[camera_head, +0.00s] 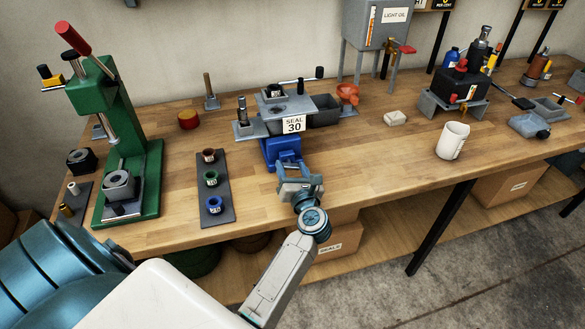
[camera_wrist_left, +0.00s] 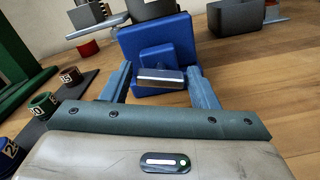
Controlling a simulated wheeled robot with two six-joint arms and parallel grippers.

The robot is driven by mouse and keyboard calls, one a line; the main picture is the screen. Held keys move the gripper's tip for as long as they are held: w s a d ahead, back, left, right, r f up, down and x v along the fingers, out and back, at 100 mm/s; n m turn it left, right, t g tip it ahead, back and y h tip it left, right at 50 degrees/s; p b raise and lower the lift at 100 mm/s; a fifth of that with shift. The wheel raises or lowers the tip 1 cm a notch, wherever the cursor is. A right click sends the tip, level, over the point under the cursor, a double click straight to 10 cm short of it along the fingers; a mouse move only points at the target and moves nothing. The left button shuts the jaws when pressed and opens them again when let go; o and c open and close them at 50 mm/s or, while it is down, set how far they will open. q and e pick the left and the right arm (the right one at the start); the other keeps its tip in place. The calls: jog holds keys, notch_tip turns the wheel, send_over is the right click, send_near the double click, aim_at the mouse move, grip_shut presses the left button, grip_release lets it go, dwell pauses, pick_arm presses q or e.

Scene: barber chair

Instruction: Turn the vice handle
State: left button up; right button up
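A short bar with a metallic face (camera_wrist_left: 160,79), seemingly the vice handle, sticks out towards the camera. My left gripper (camera_head: 302,180) is just in front of the vice. Its two fingers (camera_wrist_left: 160,86) stand apart, one on each side of the bar, with small gaps visible. Contact cannot be confirmed. My right gripper is not in view.
A green press (camera_head: 122,170) stands at the left. A dark strip (camera_head: 215,213) with coloured rings lies left of the vice. A white mug (camera_head: 452,141) stands right; bench between is mostly clear.

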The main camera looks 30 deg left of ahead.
pick_arm(q)
jog(key=c, duration=0.6)
jog(key=shift+f+b, duration=0.15)
jog(key=shift+b, duration=0.25)
jog(key=n+b, duration=0.2)
jog(key=b, duration=0.1)
jog(key=shift+f, duration=0.15)
jog(key=shift+n+b, duration=0.3)
jog(key=shift+n, duration=0.1)
jog(key=shift+r, duration=0.25)
jog(key=o, duration=0.9)
jog(key=shift+o, duration=0.4)
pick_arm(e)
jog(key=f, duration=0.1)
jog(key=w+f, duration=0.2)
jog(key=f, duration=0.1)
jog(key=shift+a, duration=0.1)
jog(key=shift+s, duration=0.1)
